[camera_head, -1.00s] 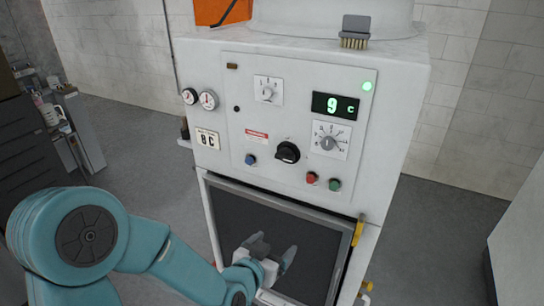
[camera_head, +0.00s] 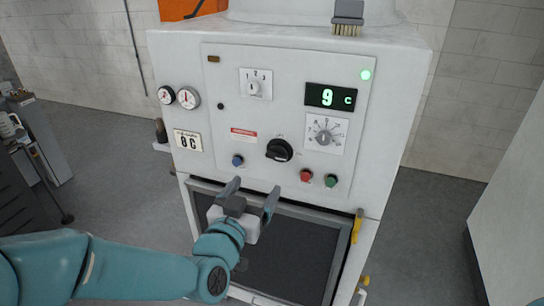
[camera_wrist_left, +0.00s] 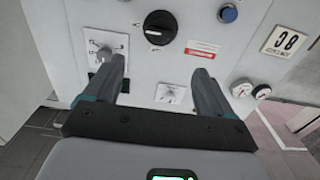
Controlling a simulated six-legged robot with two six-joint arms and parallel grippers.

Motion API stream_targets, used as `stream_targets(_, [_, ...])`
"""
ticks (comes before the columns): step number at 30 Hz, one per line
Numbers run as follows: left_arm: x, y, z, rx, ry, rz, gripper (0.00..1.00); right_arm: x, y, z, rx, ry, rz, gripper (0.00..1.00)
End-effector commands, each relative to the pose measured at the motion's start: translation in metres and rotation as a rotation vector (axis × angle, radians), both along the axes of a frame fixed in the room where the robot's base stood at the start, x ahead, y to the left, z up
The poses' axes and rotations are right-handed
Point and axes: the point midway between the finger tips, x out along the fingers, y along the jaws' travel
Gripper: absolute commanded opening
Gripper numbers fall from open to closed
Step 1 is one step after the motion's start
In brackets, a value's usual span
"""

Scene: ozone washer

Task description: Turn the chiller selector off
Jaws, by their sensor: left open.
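A black rotary selector (camera_head: 279,150) sits low in the middle of the white control panel (camera_head: 228,60). Its small surrounding lettering is too small to read, so I cannot confirm that it is the chiller selector. It also shows in the left wrist view (camera_wrist_left: 160,27), upside down, with a white mark on its bar. My left gripper (camera_head: 252,190) is open and empty, below and slightly left of the black selector, apart from it. In the left wrist view its two fingers (camera_wrist_left: 158,72) point toward the panel. My right gripper is not in view.
A green display (camera_head: 330,97) reads 9 c. A numbered dial (camera_head: 324,134), a small 1-2-3 selector (camera_head: 255,88), a blue button (camera_head: 237,160), a red button (camera_head: 306,175) and a green button (camera_head: 331,181) surround the black selector. A brush (camera_head: 347,17) rests on top.

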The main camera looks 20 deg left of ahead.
Motion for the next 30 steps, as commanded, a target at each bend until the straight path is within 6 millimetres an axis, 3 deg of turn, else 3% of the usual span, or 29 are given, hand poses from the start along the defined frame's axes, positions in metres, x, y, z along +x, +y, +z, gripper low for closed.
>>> stream_targets(9, [0.079, -0.001, 0.002, 0.001, 0.002, 0.001, 0.84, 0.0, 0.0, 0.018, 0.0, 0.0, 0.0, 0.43])
stream_targets(15, [0.116, -0.001, 0.001, 0.0, 0.002, 0.001, 0.84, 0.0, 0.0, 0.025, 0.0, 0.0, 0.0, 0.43])
stream_targets(21, [0.132, 0.0, 0.0, 0.0, 0.001, 0.001, 0.84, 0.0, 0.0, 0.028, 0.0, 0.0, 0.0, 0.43])
stream_targets(29, [0.133, 0.0, 0.0, 0.0, 0.002, 0.001, 0.84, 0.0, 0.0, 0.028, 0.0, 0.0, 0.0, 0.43])
stream_targets(30, [0.133, 0.0, 0.0, 0.0, 0.001, 0.001, 0.78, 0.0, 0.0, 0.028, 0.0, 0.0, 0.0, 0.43])
